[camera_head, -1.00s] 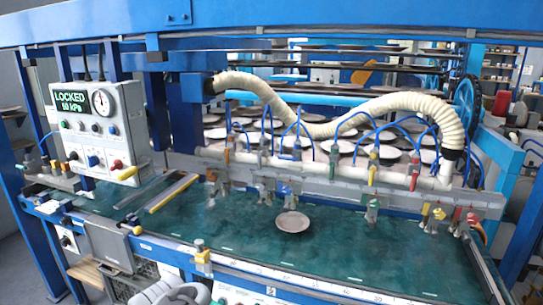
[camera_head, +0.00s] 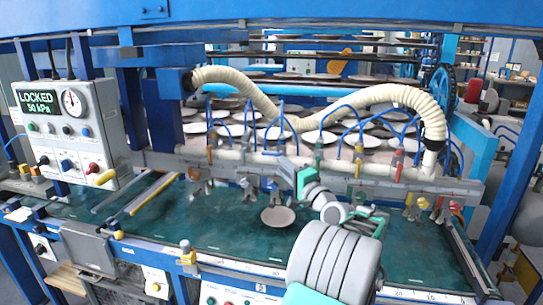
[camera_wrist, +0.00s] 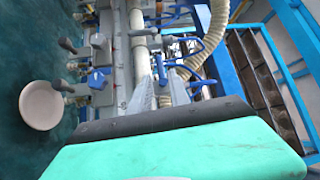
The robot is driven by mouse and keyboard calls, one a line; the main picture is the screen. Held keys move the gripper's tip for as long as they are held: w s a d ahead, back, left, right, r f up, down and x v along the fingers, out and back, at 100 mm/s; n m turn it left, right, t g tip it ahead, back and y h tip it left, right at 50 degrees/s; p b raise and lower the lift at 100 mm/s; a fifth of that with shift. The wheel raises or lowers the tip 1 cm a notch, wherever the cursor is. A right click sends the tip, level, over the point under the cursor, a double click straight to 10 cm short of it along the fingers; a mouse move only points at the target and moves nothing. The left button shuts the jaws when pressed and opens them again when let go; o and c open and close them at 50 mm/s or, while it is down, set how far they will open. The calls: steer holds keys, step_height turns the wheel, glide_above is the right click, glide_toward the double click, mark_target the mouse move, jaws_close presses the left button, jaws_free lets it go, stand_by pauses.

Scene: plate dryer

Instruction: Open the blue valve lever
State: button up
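A blue lever (camera_head: 281,147) sits on the upper pipe manifold, just above my gripper (camera_head: 289,172) in the head view. It shows in the wrist view as a blue bent handle (camera_wrist: 163,70), above the teal and dark finger part. A second blue piece (camera_head: 270,184) sits on a fitting over the green bed, left of my gripper, and shows in the wrist view (camera_wrist: 97,80). I see no contact with either. A teal and dark part of my gripper (camera_wrist: 165,125) fills the bottom of the wrist view.
A plate (camera_head: 278,215) lies on the green bed (camera_head: 235,240). A control box (camera_head: 75,130) reading LOCKED stands left. Racked plates lie behind.

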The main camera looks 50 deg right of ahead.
mark_target(270, 155)
steer(key=p+x, duration=0.2)
steer(key=x, duration=0.5)
steer(key=shift+w+d+r, duration=0.1)
steer(key=shift+w, duration=0.2)
steer(key=shift+c, duration=0.3)
jaws_close()
